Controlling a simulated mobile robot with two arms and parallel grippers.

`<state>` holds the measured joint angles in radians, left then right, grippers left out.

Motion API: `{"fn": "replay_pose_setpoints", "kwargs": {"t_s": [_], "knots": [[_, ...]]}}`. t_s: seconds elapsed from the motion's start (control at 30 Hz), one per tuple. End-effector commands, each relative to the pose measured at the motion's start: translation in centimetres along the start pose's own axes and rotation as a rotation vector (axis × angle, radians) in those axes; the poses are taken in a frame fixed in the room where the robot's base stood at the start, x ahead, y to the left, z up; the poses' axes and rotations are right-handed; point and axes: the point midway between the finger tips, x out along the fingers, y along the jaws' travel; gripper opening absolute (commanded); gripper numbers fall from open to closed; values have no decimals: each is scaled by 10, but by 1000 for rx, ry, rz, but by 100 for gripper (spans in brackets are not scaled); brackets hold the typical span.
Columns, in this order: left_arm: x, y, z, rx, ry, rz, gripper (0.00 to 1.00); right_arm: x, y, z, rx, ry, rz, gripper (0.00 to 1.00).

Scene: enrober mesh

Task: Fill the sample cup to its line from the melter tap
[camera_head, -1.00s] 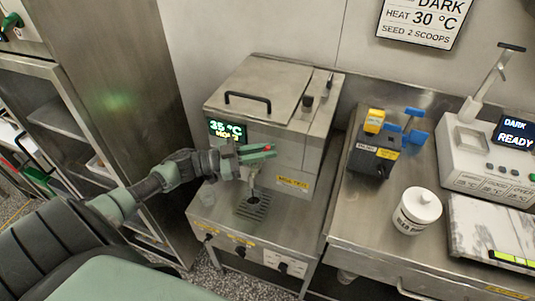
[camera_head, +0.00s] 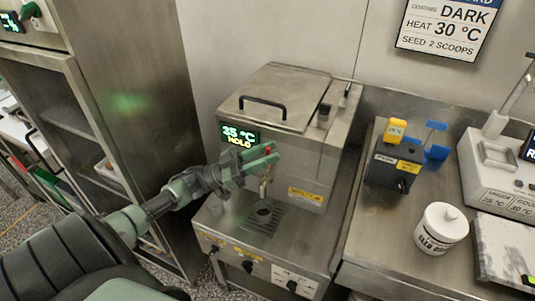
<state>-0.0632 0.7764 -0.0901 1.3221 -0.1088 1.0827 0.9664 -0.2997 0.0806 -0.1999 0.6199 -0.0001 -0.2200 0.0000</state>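The melter (camera_head: 285,120) is a steel box with a lidded top, and its display (camera_head: 239,136) reads 35 °C and HOLD. The melter tap (camera_head: 265,187) hangs from its front above a slotted drip grate (camera_head: 262,221). A small dark round shape (camera_head: 263,208) is on the grate below the tap; I cannot tell if it is the sample cup, and no fill line shows. My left gripper (camera_head: 272,154) is in front of the melter, just above the tap, with its green fingers parted. A small red part shows by the fingertips. My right gripper is out of view.
A white machine (camera_head: 490,165) is further right.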

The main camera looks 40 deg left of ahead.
Motion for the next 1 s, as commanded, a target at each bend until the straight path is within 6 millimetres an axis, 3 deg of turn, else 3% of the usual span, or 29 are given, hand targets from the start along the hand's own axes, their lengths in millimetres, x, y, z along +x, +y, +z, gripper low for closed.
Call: {"fn": "replay_pose_setpoints", "kwargs": {"t_s": [0.23, 0.6, 1.0], "knots": [[-10, 0, 3, 0, -5, -1, 34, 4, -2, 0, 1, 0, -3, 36], [-69, 0, 3, -1, -3, -1, 34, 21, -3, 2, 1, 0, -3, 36], [-79, 0, 0, 0, 0, 0, 34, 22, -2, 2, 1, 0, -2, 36]]}}
